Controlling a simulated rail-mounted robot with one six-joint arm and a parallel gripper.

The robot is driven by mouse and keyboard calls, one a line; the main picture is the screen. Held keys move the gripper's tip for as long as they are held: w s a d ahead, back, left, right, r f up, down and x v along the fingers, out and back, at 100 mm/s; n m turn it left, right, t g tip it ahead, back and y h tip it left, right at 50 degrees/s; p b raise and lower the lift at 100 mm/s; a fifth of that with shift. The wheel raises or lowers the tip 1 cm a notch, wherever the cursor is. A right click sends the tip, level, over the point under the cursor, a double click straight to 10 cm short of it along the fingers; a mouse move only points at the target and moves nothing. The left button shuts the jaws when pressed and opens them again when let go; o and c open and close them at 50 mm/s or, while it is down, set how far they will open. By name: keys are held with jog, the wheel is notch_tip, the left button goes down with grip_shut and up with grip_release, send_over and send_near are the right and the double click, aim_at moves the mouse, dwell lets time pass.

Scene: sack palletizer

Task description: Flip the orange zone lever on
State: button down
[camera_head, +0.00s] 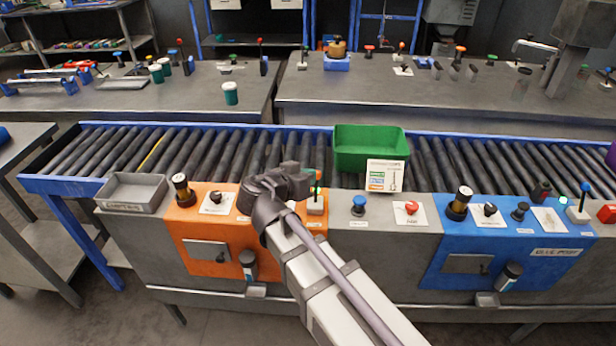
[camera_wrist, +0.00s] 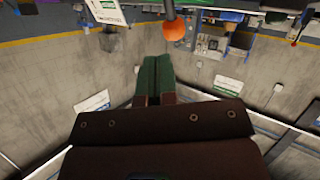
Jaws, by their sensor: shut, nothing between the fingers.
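The orange zone lever (camera_head: 317,200) stands at the right end of the orange panel (camera_head: 183,225), with a small orange knob on top of its stem. A small green spot shows beside its stem. In the wrist view the round orange knob (camera_wrist: 174,30) is large, just beyond my fingertips and slightly to their right. My gripper (camera_head: 300,170) is over the right part of the orange panel, just left of the lever. Its dark green fingers (camera_wrist: 155,58) are together and hold nothing. I cannot tell whether they touch the lever. My arm hides part of the panel.
Right of the lever are a blue button (camera_head: 359,204), a red knob (camera_head: 411,208) and the blue panel (camera_head: 500,240) with its blue-knobbed lever (camera_head: 583,200). A green bin (camera_head: 368,148) and a sign card (camera_head: 384,176) stand behind. A grey tray (camera_head: 132,191) lies left.

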jog(key=shift+r, duration=0.1)
jog(key=s+a+r+p, duration=0.8)
dwell(0.3)
jog(key=shift+s, duration=0.1)
